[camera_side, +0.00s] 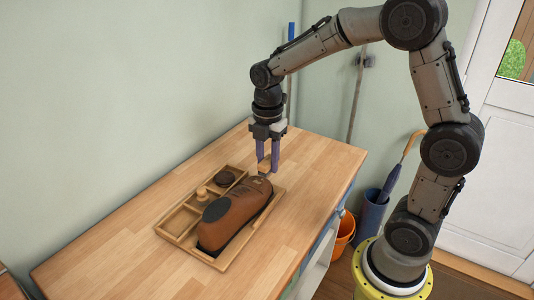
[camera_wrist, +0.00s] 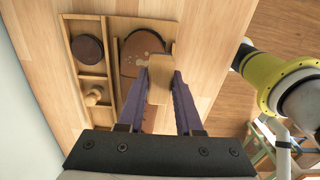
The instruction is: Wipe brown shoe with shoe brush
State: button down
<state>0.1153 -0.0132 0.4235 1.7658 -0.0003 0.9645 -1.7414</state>
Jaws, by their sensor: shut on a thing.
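My gripper (camera_side: 267,170) points down at the far end of the shoe. Its purple fingers are shut on a light wooden block, the shoe brush (camera_wrist: 160,80), which also shows between the fingertips in the side view (camera_side: 264,168). The brush is at or just above the shoe; contact cannot be told.
The tray's compartments hold a round dark tin (camera_side: 224,178) and a small wooden knobbed piece (camera_side: 201,193). Bare tabletop (camera_side: 110,250) lies to the left. An orange bucket (camera_side: 343,232) and a blue umbrella stand (camera_side: 370,212) are on the floor beyond the table's right edge.

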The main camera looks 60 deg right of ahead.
aim_at(267, 188)
notch_tip(267, 188, down, 4)
jog(key=shift+f, duration=0.1)
jog(key=shift+w+f, duration=0.3)
jog(key=shift+w, duration=0.35)
jog(key=shift+w+a, duration=0.2)
jog(key=shift+w, duration=2.2)
jog(key=shift+s+d+f, duration=0.1)
jog(key=shift+s+d, duration=0.05)
jog(key=shift+s, duration=3.05)
jog(key=shift+w+a, duration=0.4)
jog(key=shift+w, duration=0.05)
jog(key=shift+w+a, duration=0.15)
jog(key=shift+w, duration=2.55)
jog(key=shift+s, duration=3.15)
jog(key=shift+w+r, duration=0.1)
jog(key=shift+r, duration=4.05)
